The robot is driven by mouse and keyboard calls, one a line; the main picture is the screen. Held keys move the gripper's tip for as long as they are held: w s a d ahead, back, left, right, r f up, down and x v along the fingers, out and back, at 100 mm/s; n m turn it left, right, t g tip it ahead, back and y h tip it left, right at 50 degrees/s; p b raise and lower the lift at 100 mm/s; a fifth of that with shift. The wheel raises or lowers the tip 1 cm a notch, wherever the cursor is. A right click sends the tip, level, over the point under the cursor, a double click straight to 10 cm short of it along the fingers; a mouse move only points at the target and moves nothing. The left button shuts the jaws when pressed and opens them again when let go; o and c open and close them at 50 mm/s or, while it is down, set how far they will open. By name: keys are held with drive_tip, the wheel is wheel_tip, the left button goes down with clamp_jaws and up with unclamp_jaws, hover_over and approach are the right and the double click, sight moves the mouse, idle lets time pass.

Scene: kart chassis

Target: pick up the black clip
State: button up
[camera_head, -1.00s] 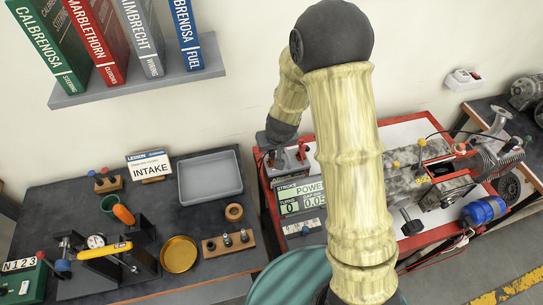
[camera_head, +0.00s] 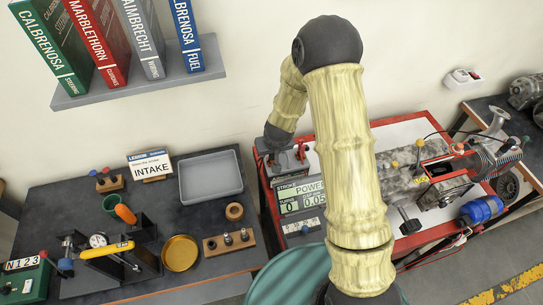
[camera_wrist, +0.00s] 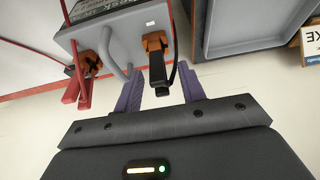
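The black clip (camera_wrist: 157,72) is on an orange terminal (camera_wrist: 154,41) of a grey battery box (camera_wrist: 120,30) in the wrist view. My gripper (camera_wrist: 160,87) is open, its two purple fingers on either side of the clip. A gap shows between the clip and each finger. A red clip (camera_wrist: 76,88) is on the other terminal, to the left. In the head view my gripper (camera_head: 272,154) is at the box's left end, small and partly hidden by my wrist. I cannot make out the black clip there.
Thin red and black cables run close around the clips. The grey tray (camera_head: 210,178) lies left of the battery. The red-edged bench (camera_head: 262,190) carries a display panel (camera_head: 300,196) in front and an engine (camera_head: 440,165) to the right. The wall rises behind.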

clamp_jaws()
wheel_tip(320, 180, up, 10)
drive_tip(key=shift+r, duration=0.1)
idle(0.5)
idle(0.4)
